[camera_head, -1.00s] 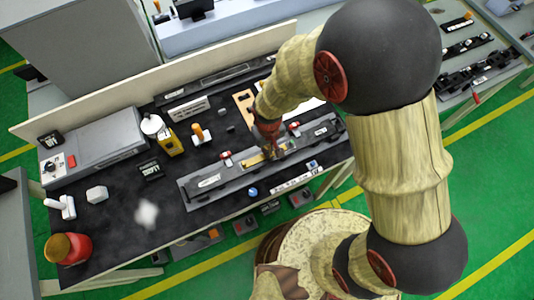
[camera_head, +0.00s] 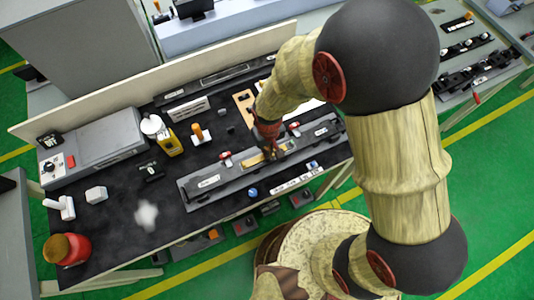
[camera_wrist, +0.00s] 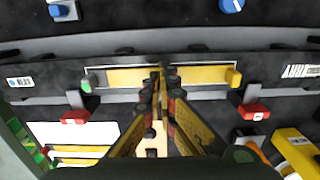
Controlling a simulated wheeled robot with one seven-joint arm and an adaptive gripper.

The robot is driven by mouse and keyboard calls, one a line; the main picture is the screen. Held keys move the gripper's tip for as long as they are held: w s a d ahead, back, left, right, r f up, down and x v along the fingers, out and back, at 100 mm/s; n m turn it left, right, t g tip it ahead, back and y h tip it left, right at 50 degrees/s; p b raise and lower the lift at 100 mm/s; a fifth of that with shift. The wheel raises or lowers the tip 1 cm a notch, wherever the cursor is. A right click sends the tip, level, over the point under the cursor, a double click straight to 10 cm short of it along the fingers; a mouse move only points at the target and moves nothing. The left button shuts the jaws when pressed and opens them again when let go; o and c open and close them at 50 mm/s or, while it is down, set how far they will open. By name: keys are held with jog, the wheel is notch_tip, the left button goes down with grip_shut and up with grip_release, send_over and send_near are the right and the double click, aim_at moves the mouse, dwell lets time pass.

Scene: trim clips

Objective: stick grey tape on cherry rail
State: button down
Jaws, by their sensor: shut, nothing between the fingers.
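A yellow-gold strip (camera_wrist: 205,77) lies along a dark fixture (camera_wrist: 40,83) in the wrist view. It also shows in the head view (camera_head: 250,161), partly covered by my gripper. I cannot tell for sure that this strip is the cherry rail. My gripper (camera_wrist: 161,76) is shut and empty, with its fingertips at the middle of the strip. I cannot tell whether they touch it. In the head view my gripper (camera_head: 270,154) points down at the long fixture. I cannot pick out any grey tape with certainty; a grey band could be part of the fixture.
Red clamps (camera_wrist: 75,117) and (camera_wrist: 252,112) stand beside the strip. A blue knob (camera_head: 253,192) sits at the table's front. A yellow bottle (camera_head: 171,145) and a grey machine (camera_head: 95,147) stand to the left. The black tabletop is clearer at the front left.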

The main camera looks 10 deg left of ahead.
jog(key=shift+r+p, duration=2.5)
jog(key=shift+r, duration=1)
jog(key=s+d+r+m+t+b, duration=0.2)
jog(key=s+d+r+m+b, duration=0.1)
jog(key=d+r+b, duration=0.5)
jog(key=s+d+r+m+t+b, duration=0.3)
jog(key=d+r+b, duration=0.4)
jog(key=d, duration=0.7)
notch_tip(320, 180, up, 3)
jog(key=shift+s+d+f+t+b, duration=0.15)
jog(key=shift+s+d+t+b, duration=0.2)
jog(key=shift+s, duration=0.4)
